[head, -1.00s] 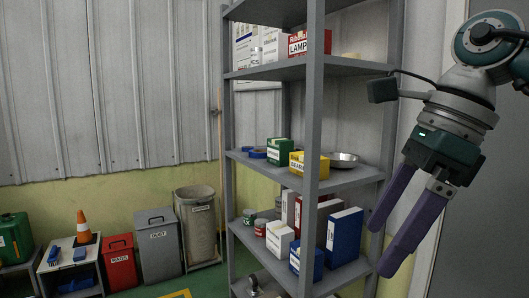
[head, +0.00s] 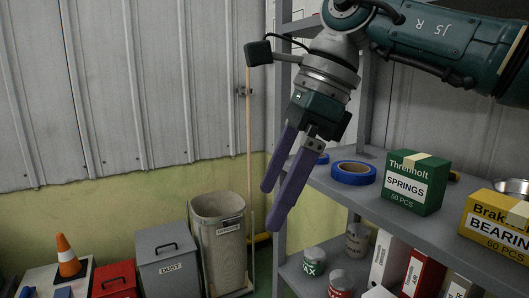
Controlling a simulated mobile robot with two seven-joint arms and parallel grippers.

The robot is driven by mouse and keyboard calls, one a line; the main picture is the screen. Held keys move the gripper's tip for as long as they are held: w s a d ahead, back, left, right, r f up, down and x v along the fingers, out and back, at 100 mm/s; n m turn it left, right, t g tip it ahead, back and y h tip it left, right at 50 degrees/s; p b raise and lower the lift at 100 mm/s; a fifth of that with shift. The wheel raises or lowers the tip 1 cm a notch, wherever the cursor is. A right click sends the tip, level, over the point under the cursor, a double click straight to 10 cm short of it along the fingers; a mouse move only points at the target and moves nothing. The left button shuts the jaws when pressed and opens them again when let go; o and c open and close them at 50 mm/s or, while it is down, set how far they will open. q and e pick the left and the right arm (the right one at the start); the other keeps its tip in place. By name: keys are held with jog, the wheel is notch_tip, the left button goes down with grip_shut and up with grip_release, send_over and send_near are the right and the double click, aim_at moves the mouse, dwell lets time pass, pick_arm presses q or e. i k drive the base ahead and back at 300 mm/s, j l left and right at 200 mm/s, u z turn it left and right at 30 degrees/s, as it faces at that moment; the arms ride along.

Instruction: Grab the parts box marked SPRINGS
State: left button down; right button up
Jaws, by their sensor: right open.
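The green parts box marked SPRINGS (head: 412,182) stands upright on the middle shelf in the head view, with a tan strip over its top. My right gripper (head: 273,205) hangs to the left of the box, in front of the shelf post, with its two purple fingers pointing down. It is open, with nothing visible between the fingers, and is clear of the box. My left gripper is not in view.
A blue tape roll (head: 353,172) lies left of the green box. A yellow BEARINGS box (head: 499,224) stands to its right, near a metal bowl (head: 513,187). Cans and binders fill the lower shelf (head: 308,278). Bins stand on the floor at left.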

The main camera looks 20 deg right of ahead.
aim_at(415, 181)
jog(key=i+j+z, duration=0.1)
jog(key=i+z, duration=0.3)
jog(key=i, duration=0.15)
jog(key=i+j+z, duration=0.55)
jog(key=z, duration=0.25)
jog(key=i+j+z, duration=0.25)
jog(key=z, duration=0.2)
jog(key=i+j+z, duration=0.25)
jog(key=z, duration=0.15)
jog(key=k+l+z, duration=0.15)
jog(key=l, duration=0.3)
jog(key=i, duration=0.05)
